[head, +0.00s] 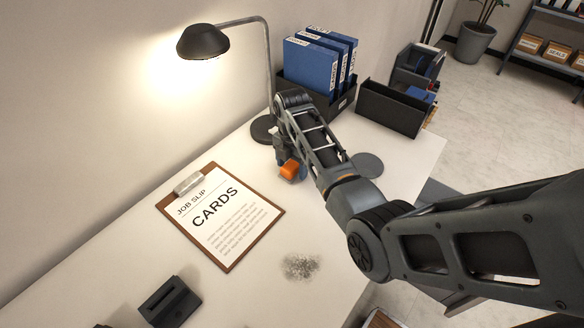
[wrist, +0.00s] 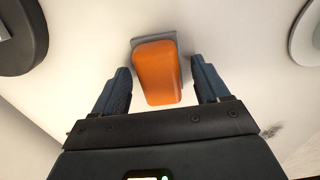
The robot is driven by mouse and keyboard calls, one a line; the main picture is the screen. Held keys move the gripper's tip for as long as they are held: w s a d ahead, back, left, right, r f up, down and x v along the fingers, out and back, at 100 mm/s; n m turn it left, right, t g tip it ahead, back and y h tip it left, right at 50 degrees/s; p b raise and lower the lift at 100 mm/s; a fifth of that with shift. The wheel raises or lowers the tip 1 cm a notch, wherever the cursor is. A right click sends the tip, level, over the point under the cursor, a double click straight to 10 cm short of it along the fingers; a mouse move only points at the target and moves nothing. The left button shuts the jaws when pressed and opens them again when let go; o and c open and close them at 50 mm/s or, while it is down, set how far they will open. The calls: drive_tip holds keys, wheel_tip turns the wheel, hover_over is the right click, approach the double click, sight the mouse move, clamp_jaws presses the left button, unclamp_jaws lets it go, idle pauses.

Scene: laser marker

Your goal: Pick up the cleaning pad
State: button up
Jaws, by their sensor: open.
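The cleaning pad has an orange block-shaped grip (wrist: 157,75) on a grey base (wrist: 140,42). In the head view its orange part (head: 290,169) shows on the white desk, just below my gripper (head: 287,160), with the rest hidden by the arm. In the wrist view my gripper (wrist: 162,85) is open, with one dark blue finger on each side of the orange grip. A gap shows between each finger and the grip. I cannot tell exactly how high the fingertips are above the desk.
A clipboard (head: 262,227) lies left of my gripper, with a dark smudge (head: 301,267) nearer the front. The lamp's round base (head: 262,130) is close on the left. A grey disc (head: 368,165) lies on the right. A binder box (head: 320,100) stands behind.

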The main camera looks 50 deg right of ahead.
sight(292, 164)
drive_tip(key=c, duration=1)
drive_tip(key=shift+r, duration=0.15)
drive_tip(key=shift+r, duration=0.5)
wheel_tip(292, 164, up, 3)
drive_tip(key=shift+w+f, duration=0.1)
drive_tip(key=s+d+r, duration=0.1)
drive_tip(key=d+r, duration=0.1)
drive_tip(key=d, duration=0.1)
drive_tip(key=s+d+r+b, duration=0.1)
drive_tip(key=d+r, duration=0.1)
drive_tip(key=d, duration=0.2)
drive_tip(key=s+d+r+b, duration=0.1)
drive_tip(key=s+d+r, duration=0.1)
drive_tip(key=d+r, duration=0.1)
drive_tip(key=shift+d, duration=0.5)
